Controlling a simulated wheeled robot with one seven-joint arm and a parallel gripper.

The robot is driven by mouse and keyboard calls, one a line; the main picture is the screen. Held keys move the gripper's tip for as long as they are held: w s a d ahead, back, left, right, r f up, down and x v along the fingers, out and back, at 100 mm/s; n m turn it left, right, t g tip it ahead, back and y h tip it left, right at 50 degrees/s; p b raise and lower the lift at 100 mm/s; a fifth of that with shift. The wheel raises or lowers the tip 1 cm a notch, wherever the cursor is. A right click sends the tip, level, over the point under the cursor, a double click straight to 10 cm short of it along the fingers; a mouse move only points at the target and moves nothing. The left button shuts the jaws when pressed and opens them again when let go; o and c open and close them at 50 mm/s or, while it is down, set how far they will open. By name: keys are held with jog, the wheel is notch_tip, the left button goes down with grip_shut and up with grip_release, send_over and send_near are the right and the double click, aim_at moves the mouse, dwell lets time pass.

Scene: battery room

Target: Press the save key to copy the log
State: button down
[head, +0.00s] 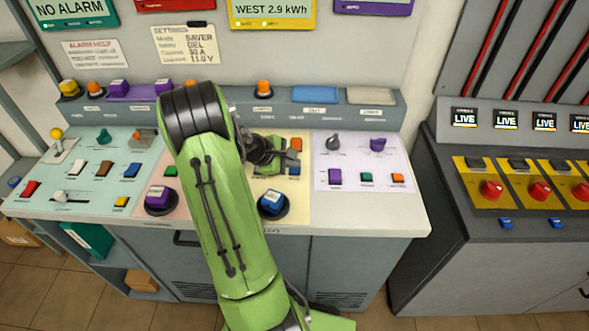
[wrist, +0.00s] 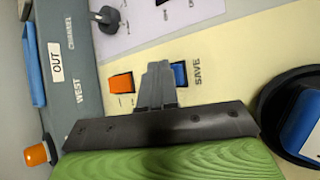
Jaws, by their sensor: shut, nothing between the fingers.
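The save key is a small blue rocker (wrist: 180,74) beside the printed word SAVE, on a cream panel in the wrist view. An orange rocker (wrist: 121,83) sits to its left. My gripper (wrist: 157,68) is shut and empty, its grey fingers lying between the two rockers in that view and overlapping the blue key's left edge. I cannot tell whether the fingertips touch the key or hover above it. In the head view my gripper (head: 272,157) is over the cream panel, left of the orange rocker (head: 295,144), and hides part of the panel.
A big blue button in a dark round collar (head: 272,203) stands at the cream panel's front. It also shows in the wrist view (wrist: 306,125). A lilac panel (head: 350,158) with a dark knob (head: 333,141) lies to the right. A raised ledge (head: 386,115) runs behind.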

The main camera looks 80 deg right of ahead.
aim_at(292, 171)
jog(key=shift+f, duration=0.45)
dwell(0.5)
jog(key=shift+r, duration=0.1)
jog(key=shift+r+p, duration=0.65)
jog(key=shift+r, duration=0.15)
notch_tip(292, 171, up, 5)
jog(key=p, duration=0.5)
jog(key=shift+r, duration=0.1)
dwell(0.6)
